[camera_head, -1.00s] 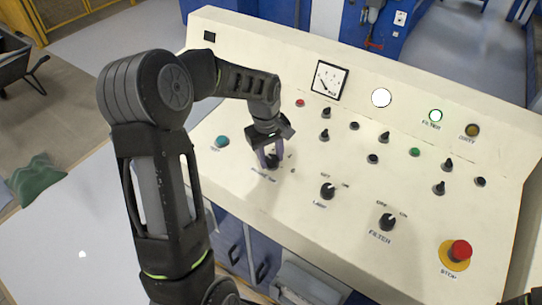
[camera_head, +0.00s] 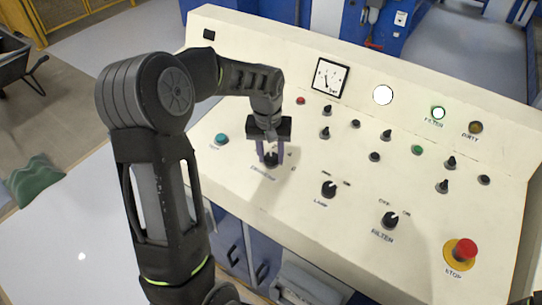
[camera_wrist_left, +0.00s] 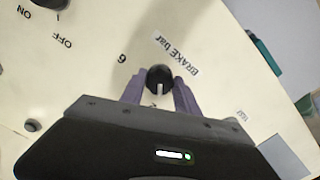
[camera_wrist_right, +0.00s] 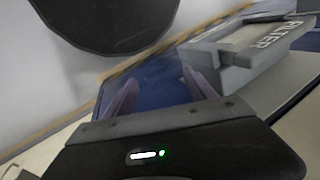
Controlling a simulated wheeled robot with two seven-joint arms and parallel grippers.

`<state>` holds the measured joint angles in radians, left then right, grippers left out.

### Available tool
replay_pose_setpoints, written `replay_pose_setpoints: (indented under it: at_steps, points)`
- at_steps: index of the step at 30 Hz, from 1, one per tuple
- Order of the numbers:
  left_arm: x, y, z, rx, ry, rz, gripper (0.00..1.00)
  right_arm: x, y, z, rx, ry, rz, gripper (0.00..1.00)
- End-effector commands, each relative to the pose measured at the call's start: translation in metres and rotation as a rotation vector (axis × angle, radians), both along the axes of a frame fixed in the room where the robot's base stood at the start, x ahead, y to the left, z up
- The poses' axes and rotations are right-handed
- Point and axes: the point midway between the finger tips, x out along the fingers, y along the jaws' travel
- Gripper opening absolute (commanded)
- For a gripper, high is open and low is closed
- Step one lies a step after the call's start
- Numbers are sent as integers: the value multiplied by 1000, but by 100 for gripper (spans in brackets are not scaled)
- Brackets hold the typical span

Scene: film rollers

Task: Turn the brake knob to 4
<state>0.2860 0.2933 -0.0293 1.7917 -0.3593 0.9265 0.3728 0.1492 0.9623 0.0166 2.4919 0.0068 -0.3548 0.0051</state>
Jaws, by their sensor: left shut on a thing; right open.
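The brake knob (camera_head: 271,161) is a small black knob on the cream control panel, left of the lamp knob. In the left wrist view the brake knob (camera_wrist_left: 159,76) carries a white pointer line aimed toward the gripper body. The label "BRAKE bar" (camera_wrist_left: 181,56) and a "6" (camera_wrist_left: 122,58) show beside it; another mark near the pointer is mostly hidden by the gripper. My left gripper (camera_head: 270,155) points down with its two purple fingers shut on the knob. My right gripper (camera_wrist_right: 160,90) is open and empty, low beside the panel.
The panel carries a dial gauge (camera_head: 329,77), a lamp knob (camera_head: 329,189), a filter knob (camera_head: 390,220), a red stop button (camera_head: 466,249), a teal button (camera_head: 222,139) and several small knobs and lamps. In the right wrist view, a grey "FILTER" box (camera_wrist_right: 250,45) is close by.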

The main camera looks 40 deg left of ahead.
Motion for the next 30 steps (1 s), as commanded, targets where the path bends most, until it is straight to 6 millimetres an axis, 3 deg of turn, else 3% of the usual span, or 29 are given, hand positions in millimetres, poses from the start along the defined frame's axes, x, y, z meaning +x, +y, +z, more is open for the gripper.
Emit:
replay_pose_setpoints:
  at_steps: [30]
  points:
    - [1,1,1,97,-1,-938,0,2,1,-17,5,-7,2,64]
